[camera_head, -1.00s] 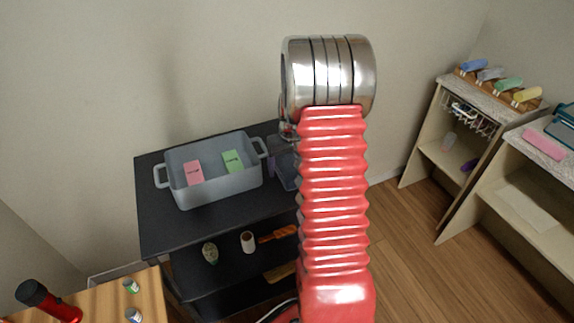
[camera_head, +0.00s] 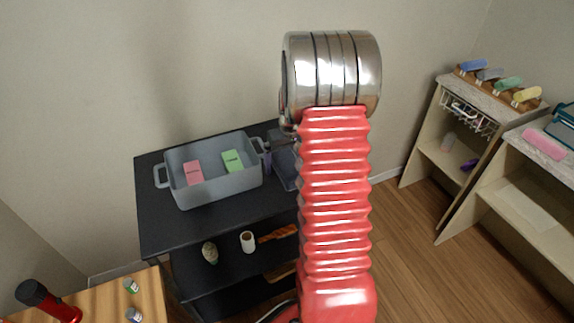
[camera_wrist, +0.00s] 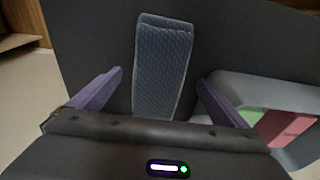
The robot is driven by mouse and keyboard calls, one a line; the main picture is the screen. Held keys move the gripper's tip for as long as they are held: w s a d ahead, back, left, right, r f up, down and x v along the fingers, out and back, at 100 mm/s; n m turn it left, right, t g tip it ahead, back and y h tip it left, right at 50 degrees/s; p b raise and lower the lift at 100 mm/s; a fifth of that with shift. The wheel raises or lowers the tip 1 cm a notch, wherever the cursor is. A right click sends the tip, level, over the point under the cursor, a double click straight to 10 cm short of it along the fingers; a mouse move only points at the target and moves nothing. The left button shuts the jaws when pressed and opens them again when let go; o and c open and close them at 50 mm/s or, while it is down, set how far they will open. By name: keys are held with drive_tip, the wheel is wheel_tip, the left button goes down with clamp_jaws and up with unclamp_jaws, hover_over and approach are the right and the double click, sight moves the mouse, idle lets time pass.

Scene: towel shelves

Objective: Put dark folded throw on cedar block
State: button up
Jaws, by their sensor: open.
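The dark folded throw (camera_wrist: 162,60) is a blue-grey quilted strip lying on the black shelf top, centred in the wrist view. In the head view the throw (camera_head: 285,168) lies right of the grey bin, partly hidden by my arm. My gripper (camera_wrist: 160,78) is open, with one purple finger to each side of the throw in the wrist view. I cannot tell its height above the throw. I cannot identify the cedar block for certain; a tan wooden piece (camera_head: 280,272) shows low in the black shelf unit, partly hidden by my arm.
A grey bin (camera_head: 222,188) with a pink and a green piece stands on the black shelf top (camera_head: 160,225), close to my gripper. A small jar, a white roll and an orange-brown item sit below. Pale shelves (camera_head: 425,170) stand at right, a wooden table (camera_head: 100,302) at lower left.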

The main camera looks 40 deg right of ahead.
sight(288, 166)
wheel_tip(288, 166, up, 10)
drive_tip(key=s, duration=0.1)
drive_tip(key=shift+s+a+f, duration=0.15)
drive_tip(key=shift+s, duration=0.1)
idle(0.6)
drive_tip(key=s+a+r+n+t, duration=0.1)
drive_tip(key=s+a+r, duration=0.3)
drive_tip(key=a, duration=0.5)
drive_tip(key=s+a+r, duration=0.1)
drive_tip(key=a+r, duration=0.6)
drive_tip(key=a, duration=0.2)
drive_tip(key=s+a+r+n+t, duration=0.1)
drive_tip(key=s+a+n+t, duration=0.1)
drive_tip(key=s+a, duration=1.2)
drive_tip(key=shift+s+a+r+t, duration=0.15)
drive_tip(key=shift+s+a+t, duration=0.15)
drive_tip(key=shift+a+t, duration=0.1)
drive_tip(key=shift+o, duration=0.4)
drive_tip(key=shift+d, duration=0.1)
